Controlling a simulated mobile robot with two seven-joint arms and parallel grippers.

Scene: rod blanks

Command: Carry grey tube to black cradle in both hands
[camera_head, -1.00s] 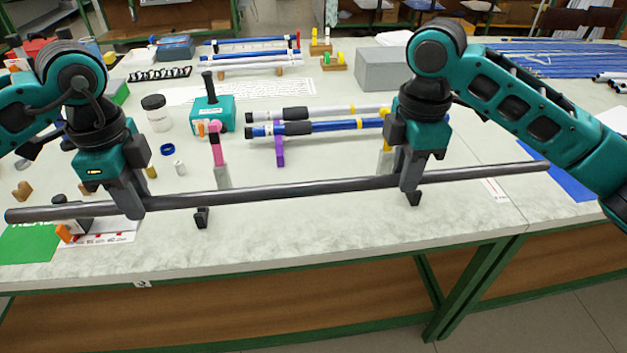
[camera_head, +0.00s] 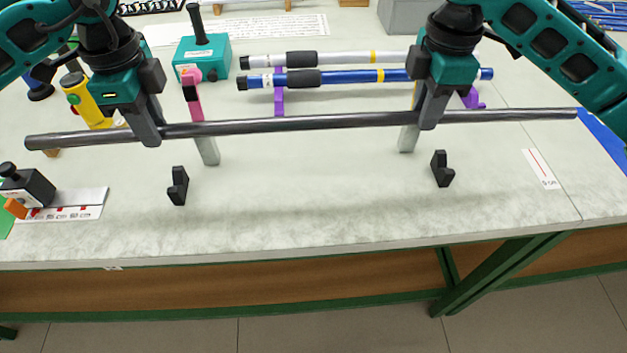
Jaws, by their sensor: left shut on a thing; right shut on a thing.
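The long grey tube (camera_head: 300,124) spans the camera_head view almost level, its left end slightly lower in the picture. My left gripper (camera_head: 149,136) is shut on it near its left end. My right gripper (camera_head: 429,118) is shut on it right of its middle. The black cradle is a pair of small notched supports on the table: a left one (camera_head: 178,186) and a right one (camera_head: 442,169). Both stand empty, nearer the front edge than the tube appears. The tube's exact height above the table is hard to tell.
Behind the tube, a blue rod (camera_head: 350,76) and a white rod (camera_head: 345,57) lie on purple and other holders. A teal box (camera_head: 203,58) is further back. A black device (camera_head: 27,187) sits front left.

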